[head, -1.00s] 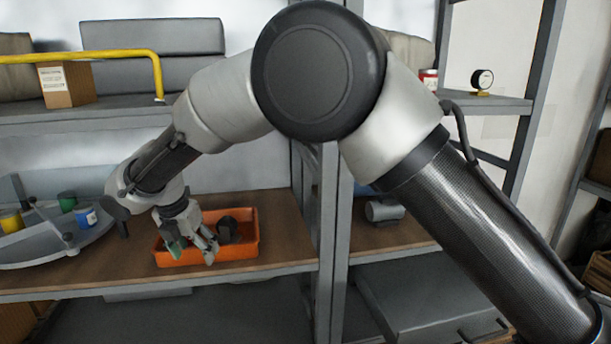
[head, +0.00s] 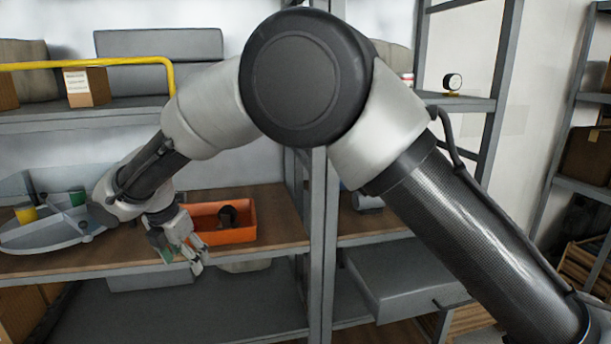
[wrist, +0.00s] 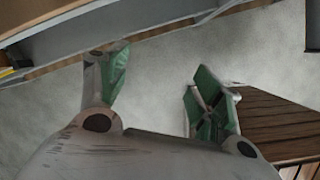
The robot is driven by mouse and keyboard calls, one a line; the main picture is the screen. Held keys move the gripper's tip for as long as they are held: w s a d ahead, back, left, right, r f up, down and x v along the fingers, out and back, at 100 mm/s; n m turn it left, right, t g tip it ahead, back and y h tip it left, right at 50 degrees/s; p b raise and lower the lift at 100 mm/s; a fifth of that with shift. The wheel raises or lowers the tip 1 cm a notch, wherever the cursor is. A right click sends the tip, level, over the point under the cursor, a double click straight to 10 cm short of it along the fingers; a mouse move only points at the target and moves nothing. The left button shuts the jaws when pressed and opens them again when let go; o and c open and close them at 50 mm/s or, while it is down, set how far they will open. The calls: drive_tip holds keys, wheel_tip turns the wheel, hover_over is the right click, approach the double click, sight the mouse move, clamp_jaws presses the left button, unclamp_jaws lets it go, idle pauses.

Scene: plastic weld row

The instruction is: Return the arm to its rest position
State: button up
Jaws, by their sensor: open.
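My gripper (head: 186,256) is open, with nothing between its fingers. In the head view it hangs at the front edge of the wooden shelf, left of the orange bin and apart from its inside. In the wrist view my gripper (wrist: 158,90) shows two spread fingers with green pads over a pale grey floor. My arm is bent in a high arch across the middle of the head view, and it hides part of the shelving.
A grey divided tray (head: 50,236) with small coloured containers is at the left. A yellow rail (head: 120,62) and a cardboard box (head: 88,87) are on the upper shelf. A grey case (head: 410,278) sits lower right.

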drive_tip(key=s+d+f+m+g+h, duration=0.1)
drive_tip(key=s+d+f+m, duration=0.2)
drive_tip(key=d+m, duration=0.3)
drive_tip(key=d+r+m+g, duration=0.1)
drive_tip(key=d+r+m, duration=0.35)
drive_tip(key=d, duration=0.55)
drive_tip(key=d+r+m, duration=0.3)
drive_tip(key=d+m, duration=0.2)
drive_tip(key=d, duration=0.4)
drive_tip(key=d+r+m+g, duration=0.1)
drive_tip(key=d+r+m, duration=0.35)
drive_tip(key=d, duration=0.55)
drive_tip(key=s+d+r+m+t, duration=0.1)
drive_tip(key=s+d+m, duration=0.3)
drive_tip(key=d, duration=0.5)
drive_tip(key=s+d+r+m+t+y, duration=0.1)
drive_tip(key=s+d+r+m, duration=0.2)
drive_tip(key=d, duration=0.7)
drive_tip(key=s+d+r+m+t, duration=0.2)
drive_tip(key=s+d+m, duration=0.3)
drive_tip(key=d, duration=0.5)
drive_tip(key=shift+s+r+y, duration=0.3)
drive_tip(key=shift+s+r, duration=0.3)
drive_tip(key=shift+s, duration=0.55)
